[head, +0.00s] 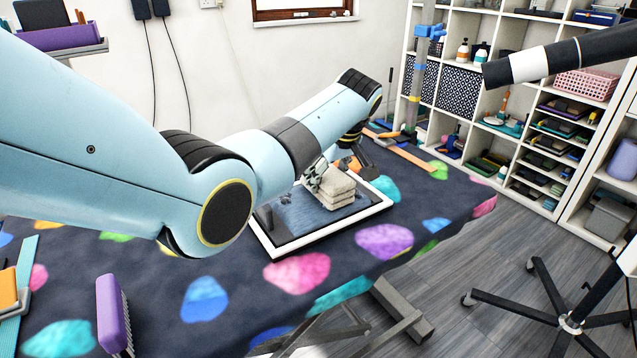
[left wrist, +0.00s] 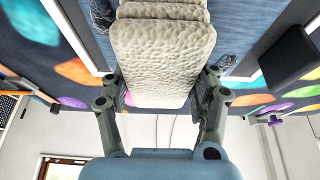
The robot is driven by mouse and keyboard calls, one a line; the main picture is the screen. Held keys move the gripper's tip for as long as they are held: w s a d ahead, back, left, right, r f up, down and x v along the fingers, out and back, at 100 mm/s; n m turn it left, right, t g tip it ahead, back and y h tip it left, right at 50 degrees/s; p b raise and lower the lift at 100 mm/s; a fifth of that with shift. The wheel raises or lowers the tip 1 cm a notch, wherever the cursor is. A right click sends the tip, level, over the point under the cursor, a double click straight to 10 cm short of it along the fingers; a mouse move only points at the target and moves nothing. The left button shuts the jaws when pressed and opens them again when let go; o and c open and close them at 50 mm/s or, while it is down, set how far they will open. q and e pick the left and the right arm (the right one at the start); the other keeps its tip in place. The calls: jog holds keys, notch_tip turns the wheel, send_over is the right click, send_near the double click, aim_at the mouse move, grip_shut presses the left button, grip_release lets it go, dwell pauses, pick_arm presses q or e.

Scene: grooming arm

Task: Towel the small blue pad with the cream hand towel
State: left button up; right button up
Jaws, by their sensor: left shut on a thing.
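The cream hand towel (head: 338,188) is a folded, textured stack in the head view. It fills the top middle of the left wrist view (left wrist: 162,50). My left gripper (head: 322,176) is shut on the towel, with a finger on each side of it. The small blue pad (head: 300,214) lies flat in a white-rimmed tray (head: 325,235); the towel is over its right part and hides some of it. The pad also shows beside the towel in the left wrist view (left wrist: 258,20). I cannot tell whether towel and pad touch. My right gripper is not in view.
The tray lies on a table with a dark, colour-spotted cover (head: 235,268). A dark block (left wrist: 288,58) stands near the pad. A purple brush (head: 112,315) is at the near left. An orange strip (head: 402,151) lies beyond the tray. White shelves (head: 545,110) stand at the right.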

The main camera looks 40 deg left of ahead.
aim_at(342, 173)
pick_arm(q)
jog(key=w+b, duration=0.1)
jog(key=w+d+b, duration=0.1)
jog(key=w+b, duration=0.1)
jog(key=shift+w+d+f+b, duration=0.3)
jog(key=shift+w+f, duration=0.05)
jog(key=shift+f, duration=0.05)
jog(key=shift+w+d+r, duration=0.15)
jog(key=shift+w+r, duration=0.05)
jog(key=shift+w, duration=0.1)
jog(key=shift+r, duration=0.1)
